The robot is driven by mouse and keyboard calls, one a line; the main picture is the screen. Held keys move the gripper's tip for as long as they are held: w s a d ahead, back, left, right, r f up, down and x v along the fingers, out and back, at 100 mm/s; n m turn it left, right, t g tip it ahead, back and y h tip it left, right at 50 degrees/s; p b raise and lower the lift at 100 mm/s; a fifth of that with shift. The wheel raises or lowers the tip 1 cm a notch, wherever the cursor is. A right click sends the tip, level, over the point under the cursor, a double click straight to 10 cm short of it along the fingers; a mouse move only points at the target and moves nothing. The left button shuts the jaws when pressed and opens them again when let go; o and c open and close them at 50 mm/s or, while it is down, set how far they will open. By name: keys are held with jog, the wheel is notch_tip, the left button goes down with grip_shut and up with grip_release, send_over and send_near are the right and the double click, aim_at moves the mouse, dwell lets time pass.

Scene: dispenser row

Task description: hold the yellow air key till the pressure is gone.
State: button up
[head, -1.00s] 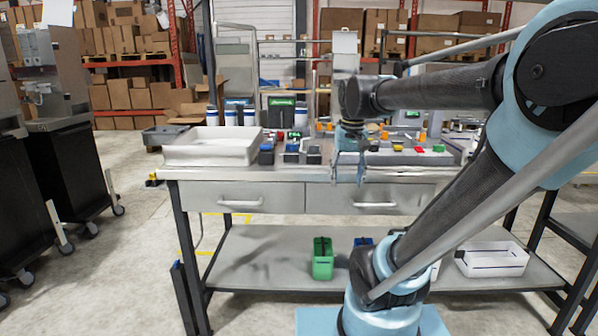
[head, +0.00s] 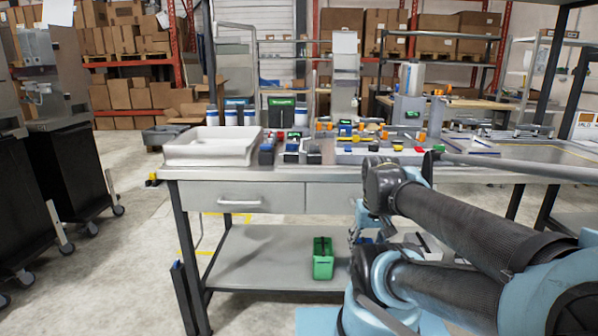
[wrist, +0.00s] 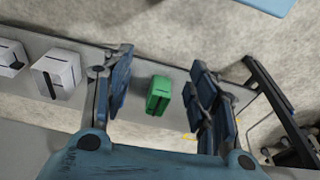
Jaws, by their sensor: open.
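A small yellow key (head: 397,148) shows among coloured keys on the bench top, with a red key (head: 420,149) to its right. It is too small to make out its state, and I cannot read any pressure from the small displays. My gripper (wrist: 160,92) is open and empty in the wrist view, facing down. In the head view it is low in front of the bench, partly hidden by my own arm, below the bench top and well away from the keys. The wrist view does not show the yellow key.
A green container (head: 322,258) stands on the lower shelf (head: 255,262); it shows between my fingers in the wrist view (wrist: 159,95), farther down. White boxes (wrist: 57,75) lie left in that view. A white tray (head: 212,147) sits on the bench top. The bench drawers (head: 240,197) are shut.

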jog(key=c, duration=0.9)
jog(key=shift+w+f, duration=0.2)
jog(key=shift+w, duration=0.25)
grip_shut()
